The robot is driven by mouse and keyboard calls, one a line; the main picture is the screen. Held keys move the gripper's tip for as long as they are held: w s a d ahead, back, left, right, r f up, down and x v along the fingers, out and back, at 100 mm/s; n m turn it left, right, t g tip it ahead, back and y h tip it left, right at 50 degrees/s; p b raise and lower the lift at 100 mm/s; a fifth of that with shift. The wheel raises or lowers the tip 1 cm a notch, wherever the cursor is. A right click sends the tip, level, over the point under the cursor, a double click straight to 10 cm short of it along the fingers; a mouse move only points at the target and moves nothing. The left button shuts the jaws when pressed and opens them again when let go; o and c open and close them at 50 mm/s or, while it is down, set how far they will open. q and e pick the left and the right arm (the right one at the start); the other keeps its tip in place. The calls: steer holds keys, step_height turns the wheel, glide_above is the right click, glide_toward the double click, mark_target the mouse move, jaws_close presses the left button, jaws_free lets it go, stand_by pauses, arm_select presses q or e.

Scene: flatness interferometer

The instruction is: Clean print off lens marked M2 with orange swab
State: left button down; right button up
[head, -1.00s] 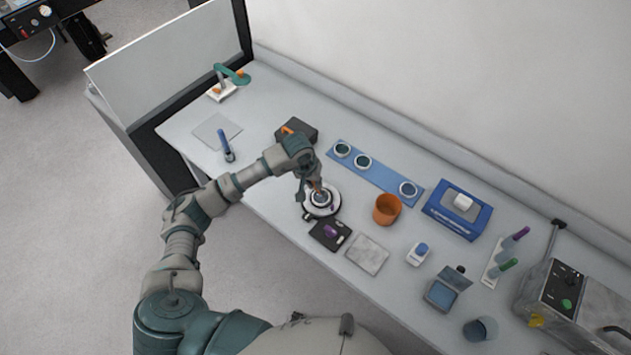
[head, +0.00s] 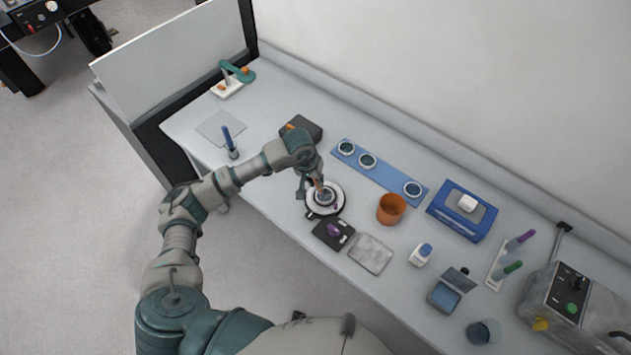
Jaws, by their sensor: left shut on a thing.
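A round lens (head: 326,199) sits on a round white stand with a dark base at the front edge of the bench. My left gripper (head: 317,186) points down over this lens. It is shut on a small orange-brown piece, which looks like the orange swab (head: 319,184); the fingers hide most of it. I cannot tell whether its tip touches the glass. The M2 mark and any print are too small to make out. Three more ringed lenses lie on a blue strip (head: 388,179) behind, with a gap between the second and third. My right gripper is out of view.
An orange cup (head: 391,208) stands right of the stand. A black plate with a purple piece (head: 334,232) and a grey square (head: 370,254) lie in front. A dark box (head: 303,127) is behind the wrist. A blue box (head: 462,209) and a tube rack (head: 497,264) stand right.

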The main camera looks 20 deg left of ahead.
arm_select(q)
steer(key=shift+w+d+f+b, duration=0.1)
steer(key=shift+w+d+b, duration=0.25)
steer(key=shift+w, duration=0.1)
steer(key=shift+w+d+b, duration=0.2)
steer(key=shift+w+b, duration=0.15)
steer(key=shift+w, duration=0.1)
steer(key=shift+w+d, duration=0.25)
steer(key=shift+f+b, duration=0.45)
steer(key=shift+b, duration=0.2)
steer(key=shift+a, duration=0.15)
steer(key=shift+s+a+b, duration=0.1)
steer(key=shift+s+b, duration=0.2)
steer(key=shift+s, duration=0.05)
steer(key=shift+a, duration=0.1)
steer(key=shift+s+a+b, duration=0.1)
steer(key=shift+s+b, duration=0.2)
steer(key=shift+b, duration=0.05)
steer(key=shift+s, duration=0.1)
